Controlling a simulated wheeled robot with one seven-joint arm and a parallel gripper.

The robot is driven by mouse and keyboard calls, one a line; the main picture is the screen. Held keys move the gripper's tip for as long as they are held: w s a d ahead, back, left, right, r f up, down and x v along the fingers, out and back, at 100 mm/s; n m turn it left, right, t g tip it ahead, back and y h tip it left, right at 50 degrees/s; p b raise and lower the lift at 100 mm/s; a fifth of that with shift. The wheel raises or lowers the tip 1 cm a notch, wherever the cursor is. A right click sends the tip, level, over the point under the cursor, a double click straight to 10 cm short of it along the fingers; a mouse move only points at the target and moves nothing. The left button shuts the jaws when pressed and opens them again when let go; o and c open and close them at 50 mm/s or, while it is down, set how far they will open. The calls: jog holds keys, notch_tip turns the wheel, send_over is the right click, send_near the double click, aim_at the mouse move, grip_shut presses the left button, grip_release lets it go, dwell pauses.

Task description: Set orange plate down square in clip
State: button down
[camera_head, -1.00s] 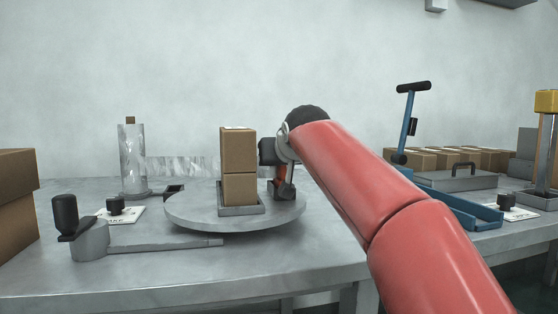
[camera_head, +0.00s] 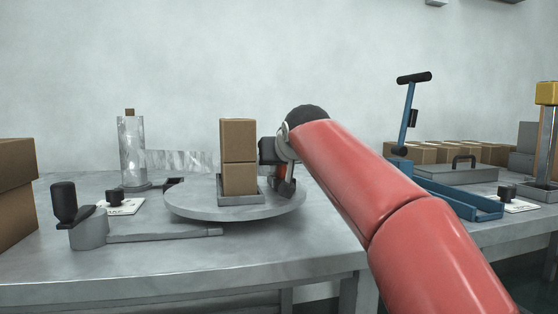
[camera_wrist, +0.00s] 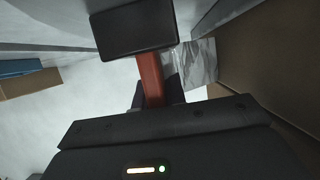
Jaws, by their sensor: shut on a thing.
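My gripper (camera_head: 284,188) is beside the right side of a two-box stack, low over the round turntable (camera_head: 185,207). In the wrist view, my gripper (camera_wrist: 157,98) is shut on the orange plate (camera_wrist: 151,78), a narrow red-orange strip between dark fingers. A small part of the orange plate (camera_head: 281,172) shows in the head view, mostly hidden by my wrist. A dark rectangular block (camera_wrist: 133,28) covers the plate's far end in the wrist view. I cannot make out the clip for certain, nor whether the plate touches it or sits square.
Brown boxes (camera_head: 239,141) stand in a grey tray (camera_head: 241,200) on the turntable. Clear film (camera_head: 180,160) runs from a roll (camera_head: 132,150) behind them. A blue lever frame (camera_head: 450,195) stands right. The table front is clear.

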jog(key=c, duration=1.4)
grip_release()
jog(key=shift+o, duration=0.2)
jog(key=shift+s, duration=0.1)
jog(key=v, duration=0.7)
jog(key=shift+s+d+r, duration=0.1)
jog(key=shift+s+r, duration=0.05)
jog(key=shift+s, duration=0.1)
